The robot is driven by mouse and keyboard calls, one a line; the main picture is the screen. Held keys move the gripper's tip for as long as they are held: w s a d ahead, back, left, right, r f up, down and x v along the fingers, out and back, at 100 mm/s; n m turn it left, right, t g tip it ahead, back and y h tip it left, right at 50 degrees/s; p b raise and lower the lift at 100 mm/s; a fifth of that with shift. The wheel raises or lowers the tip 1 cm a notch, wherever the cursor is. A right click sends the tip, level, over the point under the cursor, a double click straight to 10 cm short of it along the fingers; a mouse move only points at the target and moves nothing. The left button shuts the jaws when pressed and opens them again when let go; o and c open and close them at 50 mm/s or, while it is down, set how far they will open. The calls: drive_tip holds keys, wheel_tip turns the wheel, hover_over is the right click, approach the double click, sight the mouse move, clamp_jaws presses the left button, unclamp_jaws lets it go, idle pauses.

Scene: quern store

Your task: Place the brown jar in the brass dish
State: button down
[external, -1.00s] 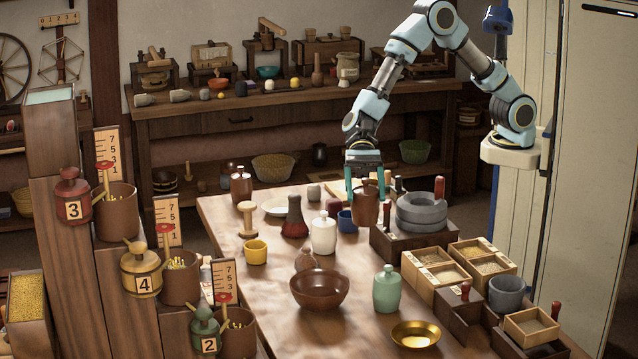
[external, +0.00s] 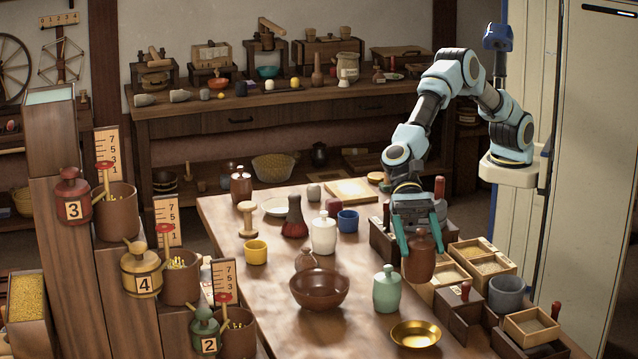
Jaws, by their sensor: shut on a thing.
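The brown jar (external: 419,262) is held upright between the two teal fingers of my gripper (external: 418,246), which is shut on it. It hangs in front of the grain boxes, up and behind the dish in the picture. The shiny brass dish (external: 416,334) stands at the front right of the table and looks empty. The jar is apart from the dish. My gripper and the jar hide part of the stone quern and its wooden box.
A green lidded jar (external: 387,289) stands just left of the dish. A large brown bowl (external: 319,289) is further left. Grain boxes (external: 484,262), a grey mortar (external: 506,293) and a small wooden tray (external: 531,324) line the right edge. A blue cup (external: 348,220) and white jar (external: 323,234) stand behind.

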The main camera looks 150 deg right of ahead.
drive_tip(key=shift+w+a+f+p, duration=0.1)
drive_tip(key=shift+a+f+p, duration=0.1)
drive_tip(key=shift+f, duration=2.25)
drive_tip(key=shift+w+a+f+p, duration=0.1)
drive_tip(key=shift+f+p, duration=0.05)
drive_tip(key=shift+f, duration=2.35)
drive_tip(key=shift+w+a+f+p, duration=0.1)
drive_tip(key=shift+f+p, duration=0.1)
drive_tip(key=shift+f, duration=2.25)
drive_tip(key=shift+f, duration=0.1)
unclamp_jaws()
drive_tip(key=shift+f, duration=0.1)
drive_tip(key=shift+s, duration=0.1)
drive_tip(key=shift+s+d+r, duration=0.1)
drive_tip(key=shift+d+r, duration=0.05)
drive_tip(key=shift+r, duration=0.05)
drive_tip(key=b+v, duration=0.2)
drive_tip(key=v, duration=0.9)
drive_tip(key=shift+s, duration=0.25)
drive_tip(key=shift+d+r, duration=0.1)
